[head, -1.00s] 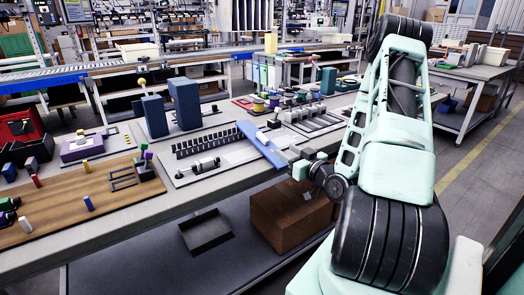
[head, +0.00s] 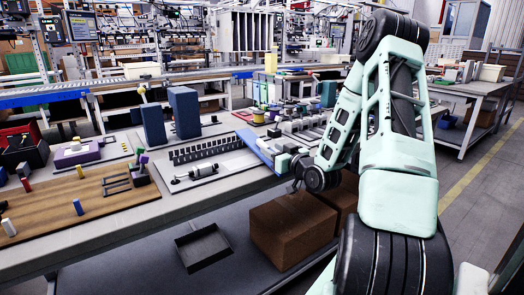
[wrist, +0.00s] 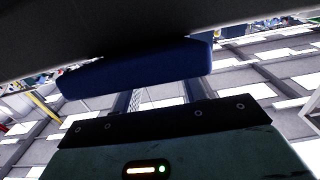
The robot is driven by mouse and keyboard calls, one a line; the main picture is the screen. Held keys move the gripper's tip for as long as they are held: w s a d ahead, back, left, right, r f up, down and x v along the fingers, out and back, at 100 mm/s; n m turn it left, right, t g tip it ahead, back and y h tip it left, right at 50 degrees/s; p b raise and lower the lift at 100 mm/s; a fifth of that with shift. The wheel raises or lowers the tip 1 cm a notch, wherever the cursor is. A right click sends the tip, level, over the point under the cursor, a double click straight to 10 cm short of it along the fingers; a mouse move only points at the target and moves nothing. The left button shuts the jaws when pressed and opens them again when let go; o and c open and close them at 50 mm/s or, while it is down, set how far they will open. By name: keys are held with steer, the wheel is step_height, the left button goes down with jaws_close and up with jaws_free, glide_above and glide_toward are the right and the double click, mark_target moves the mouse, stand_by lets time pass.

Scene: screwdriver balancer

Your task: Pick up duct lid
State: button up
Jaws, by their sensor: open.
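The duct lid (head: 254,147) is a long, flat blue strip. In the head view it lies at the right end of the grey board, beside the black slotted duct (head: 207,149), with its near end towards the table's front edge. My gripper (head: 284,163) is at that near end, at the table edge. In the wrist view a blue bar (wrist: 140,73), which looks like the lid, crosses close over my gripper's fingers (wrist: 160,93). The fingers are open and partly hidden by it. I cannot tell whether they touch it.
A dark surface fills the top of the wrist view, close to the fingers. A grey cylinder part (head: 195,172) lies on the board. Blue blocks (head: 184,112) stand behind. Brown boxes (head: 292,230) and a dark tray (head: 203,247) sit on the lower shelf.

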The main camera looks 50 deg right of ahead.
mark_target(267, 146)
steer(key=x, duration=0.4)
steer(key=shift+f, duration=0.3)
jaws_close()
